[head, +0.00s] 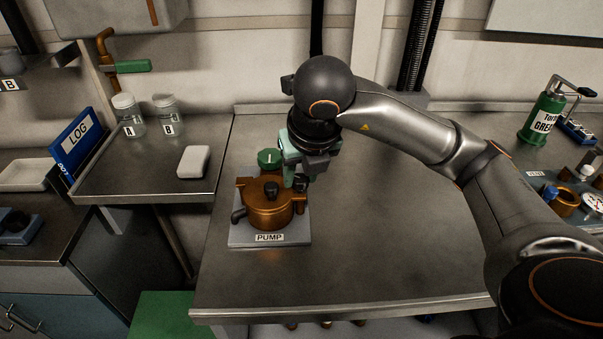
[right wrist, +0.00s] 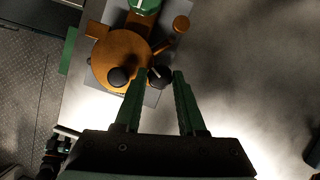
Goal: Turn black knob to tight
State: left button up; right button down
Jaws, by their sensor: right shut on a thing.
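The copper-coloured pump (head: 268,211) stands on a grey base plate labelled PUMP (head: 240,238) at the left of the metal bench. My right gripper (head: 293,182) reaches down at the pump's right side. In the right wrist view its two green fingers (right wrist: 162,76) are shut on a black knob (right wrist: 160,78) at the edge of the pump. The fingers partly hide this knob, and I cannot read any tight mark. Another black knob (head: 271,187) stands on top of the pump. A green round cap (head: 269,157) is behind the pump. My left gripper is not in view.
The bench (head: 380,260) is clear right of the pump. A lower side table holds jars A (head: 128,114) and B (head: 167,116) and a white block (head: 193,162). A green grease can (head: 541,118) stands at the far right, behind my right arm.

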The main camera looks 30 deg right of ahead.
dwell(0.5)
jog(key=c, duration=0.8)
grip_release()
jog(key=shift+c, duration=0.2)
jog(key=o, duration=0.3)
jog(key=shift+o, duration=0.2)
